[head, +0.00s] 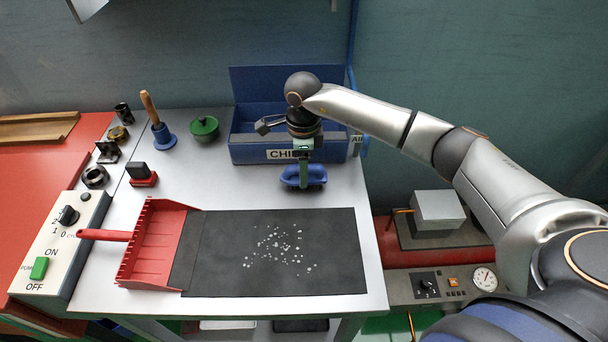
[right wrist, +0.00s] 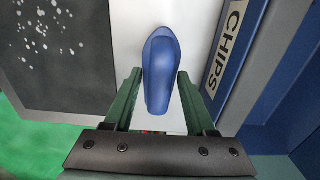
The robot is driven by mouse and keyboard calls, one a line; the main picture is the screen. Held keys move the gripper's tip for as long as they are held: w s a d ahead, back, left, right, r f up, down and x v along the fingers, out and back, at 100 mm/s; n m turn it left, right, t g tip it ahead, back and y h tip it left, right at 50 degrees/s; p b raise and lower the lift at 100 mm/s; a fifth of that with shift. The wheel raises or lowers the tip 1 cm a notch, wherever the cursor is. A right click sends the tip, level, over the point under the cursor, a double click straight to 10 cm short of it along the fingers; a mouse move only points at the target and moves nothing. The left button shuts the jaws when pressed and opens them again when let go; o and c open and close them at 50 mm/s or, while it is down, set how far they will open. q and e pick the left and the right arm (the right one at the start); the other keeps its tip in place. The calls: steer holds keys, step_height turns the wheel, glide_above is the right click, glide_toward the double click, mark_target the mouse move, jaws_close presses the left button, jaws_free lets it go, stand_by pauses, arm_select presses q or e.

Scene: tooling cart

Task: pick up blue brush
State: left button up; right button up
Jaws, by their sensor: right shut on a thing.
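The blue brush (head: 304,184) is in front of the blue bin in the head view, over the light tabletop. In the right wrist view the brush (right wrist: 161,85) lies lengthwise between the green fingers. My right gripper (head: 303,166) reaches down from above and is shut on the brush. In the right wrist view the fingers (right wrist: 160,76) flank its sides. The gripper hides part of the brush's top in the head view. I cannot tell whether the brush touches the table. My left gripper is not in view.
The blue bin (head: 248,154), labelled CHIPS, stands just behind the brush. A dark mat (head: 220,270) with scattered white chips lies in front, with a red dustpan (head: 158,245) at its left edge. A wooden-handled tool (head: 160,133) and green-lidded pot (head: 204,129) stand left of the bin.

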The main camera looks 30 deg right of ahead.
jaws_close()
steer(key=shift+r, duration=0.1)
steer(key=shift+r, duration=0.25)
step_height(320, 180, up, 2)
steer(key=shift+w+r, duration=0.1)
steer(key=s+a+r+b, duration=0.2)
steer(key=s+a+r, duration=0.4)
steer(key=s+r, duration=0.4)
steer(key=shift+s+a+b, duration=0.3)
steer(key=shift+s+b, duration=0.05)
steer(key=shift+s, duration=0.9)
